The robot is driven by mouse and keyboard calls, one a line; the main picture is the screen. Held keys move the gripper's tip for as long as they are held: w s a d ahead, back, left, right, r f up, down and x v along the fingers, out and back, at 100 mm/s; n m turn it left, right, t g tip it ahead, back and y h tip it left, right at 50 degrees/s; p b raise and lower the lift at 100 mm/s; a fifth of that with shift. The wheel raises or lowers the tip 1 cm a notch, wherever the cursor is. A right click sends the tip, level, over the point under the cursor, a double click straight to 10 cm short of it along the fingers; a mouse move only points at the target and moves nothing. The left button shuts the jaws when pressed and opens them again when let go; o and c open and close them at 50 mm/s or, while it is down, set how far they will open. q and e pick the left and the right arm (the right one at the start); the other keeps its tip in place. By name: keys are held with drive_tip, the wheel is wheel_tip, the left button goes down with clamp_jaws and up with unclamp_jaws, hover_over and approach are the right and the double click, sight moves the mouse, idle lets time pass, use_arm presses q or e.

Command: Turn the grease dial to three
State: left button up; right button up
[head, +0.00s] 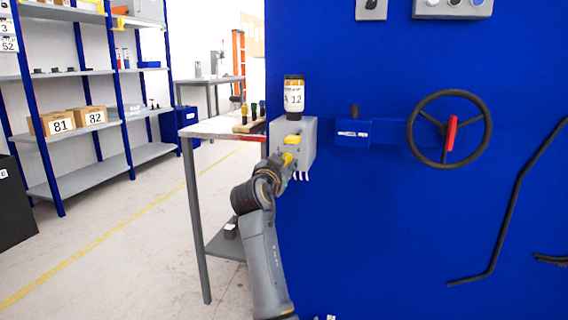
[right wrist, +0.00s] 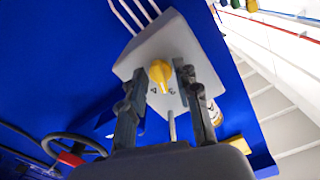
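The grease unit is a grey box (head: 308,140) on the blue wall, with a bottle labelled A 12 (head: 294,98) on top. It also shows close up in the right wrist view (right wrist: 188,42). The yellow dial (right wrist: 160,74) sits on the face of the box. My right gripper (right wrist: 162,72) is open, with one finger on each side of the dial and small gaps visible. In the head view my right gripper (head: 286,162) is at the box's front, partly covering it. The dial's numbers cannot be read. My left gripper is out of view.
A blue valve block (head: 352,133) and a black handwheel (head: 484,113) with a red handle stand right of the box. A grey table (head: 212,127) is close on the left. Shelves (head: 100,167) stand farther left, with open floor between.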

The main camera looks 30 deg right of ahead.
drive_tip(key=v, duration=0.7)
drive_tip(key=shift+s+a, duration=0.15)
drive_tip(key=shift+s, duration=0.05)
drive_tip(key=shift+f, duration=0.1)
